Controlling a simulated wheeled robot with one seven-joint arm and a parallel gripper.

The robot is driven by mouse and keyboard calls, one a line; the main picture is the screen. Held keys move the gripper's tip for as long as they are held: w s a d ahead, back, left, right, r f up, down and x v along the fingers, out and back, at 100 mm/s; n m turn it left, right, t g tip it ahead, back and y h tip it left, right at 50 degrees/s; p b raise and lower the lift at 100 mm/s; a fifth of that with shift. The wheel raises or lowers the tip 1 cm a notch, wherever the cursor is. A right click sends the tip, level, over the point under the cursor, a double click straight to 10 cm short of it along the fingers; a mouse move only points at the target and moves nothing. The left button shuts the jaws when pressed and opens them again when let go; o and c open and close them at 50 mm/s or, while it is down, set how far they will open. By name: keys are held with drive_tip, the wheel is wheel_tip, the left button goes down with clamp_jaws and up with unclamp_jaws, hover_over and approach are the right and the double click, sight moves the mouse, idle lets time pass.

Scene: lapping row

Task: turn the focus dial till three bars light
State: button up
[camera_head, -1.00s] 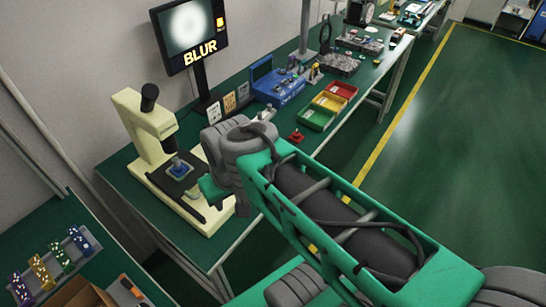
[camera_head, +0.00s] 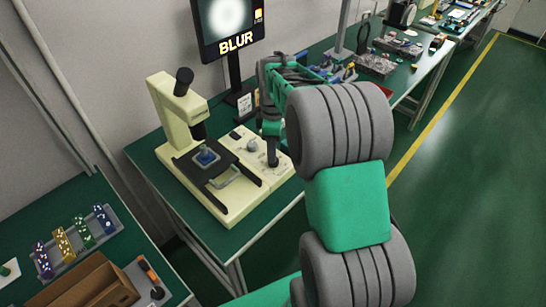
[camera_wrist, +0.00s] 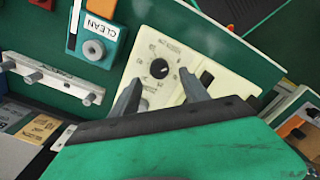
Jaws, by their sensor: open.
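The microscope (camera_head: 183,115) stands on the green bench, a blue sample on its dark stage. The monitor (camera_head: 228,25) shows a pale blurred disc, the word BLUR and one yellow lit block at its right edge. In the wrist view, the black round focus dial (camera_wrist: 159,69) with a white pointer sits on the cream base panel, ringed by small marks. My gripper (camera_wrist: 159,78) is open and empty, its fingertips apart on either side of the dial; contact cannot be told. In the head view my gripper (camera_head: 272,158) is over the base's right end, and the dial cannot be made out.
A teal box labelled CLEAN (camera_wrist: 98,38) with a grey knob is beside the panel. A black rectangular switch (camera_wrist: 207,77) is near the dial. A rack of coloured pieces (camera_head: 75,242) and a brown box (camera_head: 92,284) lie at lower left. The floor at right is clear.

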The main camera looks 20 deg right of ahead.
wheel_tip(320, 180, down, 5)
drive_tip(key=shift+r, duration=0.1)
drive_tip(key=shift+c, duration=0.4)
clamp_jaws()
